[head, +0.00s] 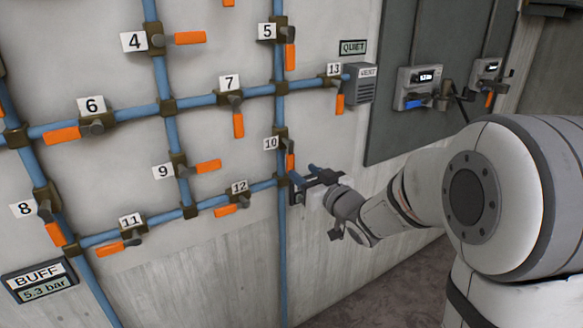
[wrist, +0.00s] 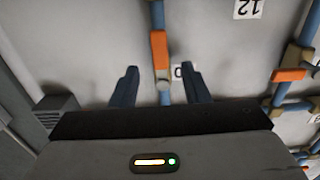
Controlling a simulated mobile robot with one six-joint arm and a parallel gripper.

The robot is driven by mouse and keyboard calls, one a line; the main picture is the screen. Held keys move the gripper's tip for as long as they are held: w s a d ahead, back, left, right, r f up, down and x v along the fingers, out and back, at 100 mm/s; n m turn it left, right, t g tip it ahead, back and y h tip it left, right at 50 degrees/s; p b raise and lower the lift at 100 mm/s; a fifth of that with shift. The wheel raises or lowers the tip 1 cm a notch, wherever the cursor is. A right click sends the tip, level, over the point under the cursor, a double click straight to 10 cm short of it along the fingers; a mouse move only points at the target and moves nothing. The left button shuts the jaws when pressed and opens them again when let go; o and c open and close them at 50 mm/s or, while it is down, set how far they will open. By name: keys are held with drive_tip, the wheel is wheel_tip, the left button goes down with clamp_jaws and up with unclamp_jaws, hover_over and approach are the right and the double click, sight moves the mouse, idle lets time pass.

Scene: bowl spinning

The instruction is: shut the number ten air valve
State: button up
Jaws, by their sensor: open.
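The number ten air valve has a white "10" label (head: 270,143) and an orange handle (head: 290,160) that hangs down along the vertical blue pipe. In the wrist view the same orange handle (wrist: 159,46) lies in line with the pipe, with its grey pivot just below it. My gripper (head: 304,174) is close to the handle's lower end in the head view. In the wrist view my gripper (wrist: 159,67) is open, with one blue finger on each side of the valve and gaps to both. The label is partly hidden there. I cannot tell how deep the fingers reach.
Valve twelve, with its orange handle (head: 226,210), sits to the lower left on the sloping pipe. Valve thirteen's handle (head: 340,104) hangs above right, beside a grey vent box (head: 361,84). A dark panel (head: 392,135) is at the right. Bare wall lies below the pipes.

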sight(291, 163)
drive_tip(key=x, duration=0.7)
drive_tip(key=shift+w+a, duration=0.15)
clamp_jaws()
idle(0.4)
